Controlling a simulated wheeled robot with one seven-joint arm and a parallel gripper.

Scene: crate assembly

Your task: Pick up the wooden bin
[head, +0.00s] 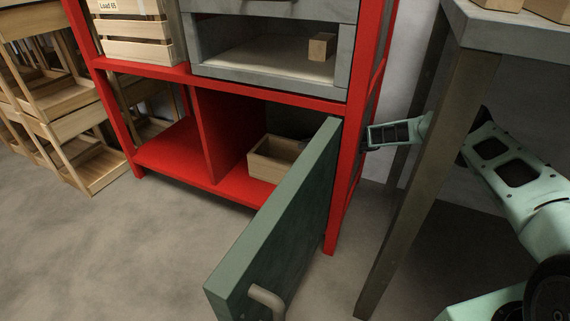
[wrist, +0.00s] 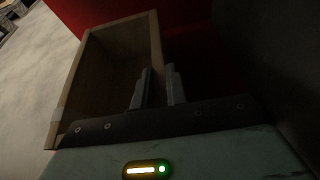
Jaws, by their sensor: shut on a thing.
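The wooden bin (head: 262,168) is an open-topped light wood box on the lower red shelf, in the right compartment behind the open green door. In the wrist view the bin (wrist: 72,95) lies ahead and to the left, open side showing and empty as far as I can see. My gripper (wrist: 157,76) is shut on the bin's near-right wall, one finger inside and one outside. In the head view my arm passes behind the red shelf's right side; the gripper itself cannot be made out clearly there.
The green door (head: 285,225) stands open toward the front, partly covering the compartment. A red divider (head: 218,135) stands left of the bin. A grey drawer (head: 270,62) with a small wooden block (head: 321,46) is above. A table leg (head: 425,180) stands near my arm.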

